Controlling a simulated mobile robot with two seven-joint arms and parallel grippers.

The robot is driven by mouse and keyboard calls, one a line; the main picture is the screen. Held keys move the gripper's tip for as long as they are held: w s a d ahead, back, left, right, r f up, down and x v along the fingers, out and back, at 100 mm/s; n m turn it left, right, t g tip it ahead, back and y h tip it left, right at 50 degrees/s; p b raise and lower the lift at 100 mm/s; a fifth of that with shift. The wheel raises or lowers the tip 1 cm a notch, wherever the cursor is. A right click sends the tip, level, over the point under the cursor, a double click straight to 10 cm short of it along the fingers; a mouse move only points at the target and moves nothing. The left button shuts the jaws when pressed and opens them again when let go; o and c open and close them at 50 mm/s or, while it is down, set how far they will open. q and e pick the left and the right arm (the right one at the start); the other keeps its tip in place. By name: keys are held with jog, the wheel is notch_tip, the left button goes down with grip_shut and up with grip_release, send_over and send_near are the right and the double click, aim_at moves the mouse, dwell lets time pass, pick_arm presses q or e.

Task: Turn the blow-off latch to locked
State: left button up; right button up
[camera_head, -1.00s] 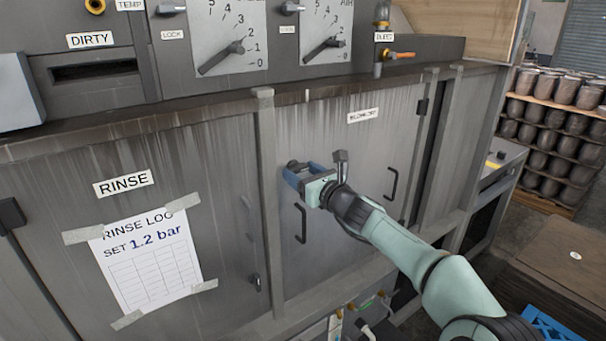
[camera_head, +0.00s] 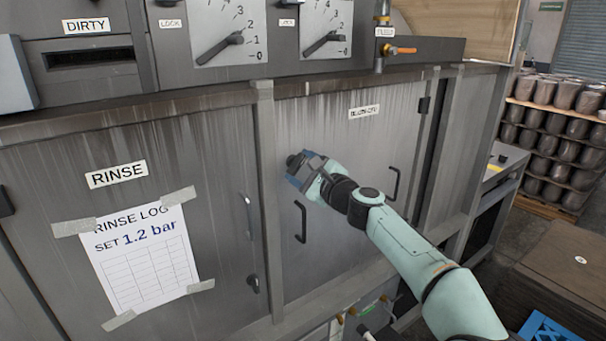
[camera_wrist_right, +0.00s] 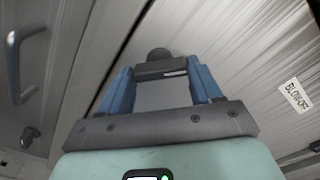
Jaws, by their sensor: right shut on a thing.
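The blow-off door (camera_head: 340,220) is a streaked grey metal panel with a white BLOW-OFF label (camera_head: 364,111), also in the right wrist view (camera_wrist_right: 295,95). Its dark latch (camera_head: 291,160) sits at the door's upper left edge, by the frame post. My right gripper (camera_head: 297,170), with blue fingers, is at the latch and covers most of it in the head view. In the right wrist view the dark latch (camera_wrist_right: 160,67) lies between the two blue fingers, which are shut on it. I cannot tell whether the latch is at locked. My left gripper is not in view.
Two black door handles (camera_head: 301,222) (camera_head: 393,184) stand out from the blow-off door. The rinse door (camera_head: 115,240) on the left carries a taped rinse log (camera_head: 145,262). Gauges (camera_head: 228,30) and an orange-handled valve (camera_head: 400,50) are above. Shelves of pots (camera_head: 555,130) stand at right.

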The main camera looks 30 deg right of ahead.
jog(key=n+b, duration=0.1)
jog(key=n, duration=0.3)
jog(key=shift+n, duration=0.3)
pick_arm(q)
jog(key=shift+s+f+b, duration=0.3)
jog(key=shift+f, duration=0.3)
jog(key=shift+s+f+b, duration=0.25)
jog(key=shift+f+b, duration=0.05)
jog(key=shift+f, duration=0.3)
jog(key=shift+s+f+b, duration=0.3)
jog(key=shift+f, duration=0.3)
pick_arm(e)
jog(key=shift+n, duration=2)
jog(key=o, duration=1.1)
jog(key=shift+c, duration=0.2)
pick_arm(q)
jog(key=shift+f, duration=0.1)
pick_arm(e)
jog(key=shift+s+b, duration=0.3)
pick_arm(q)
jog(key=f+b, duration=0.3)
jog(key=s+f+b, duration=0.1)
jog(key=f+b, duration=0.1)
pick_arm(e)
jog(key=s+d, duration=0.1)
jog(key=s, duration=1.1)
jog(key=shift+s, duration=0.35)
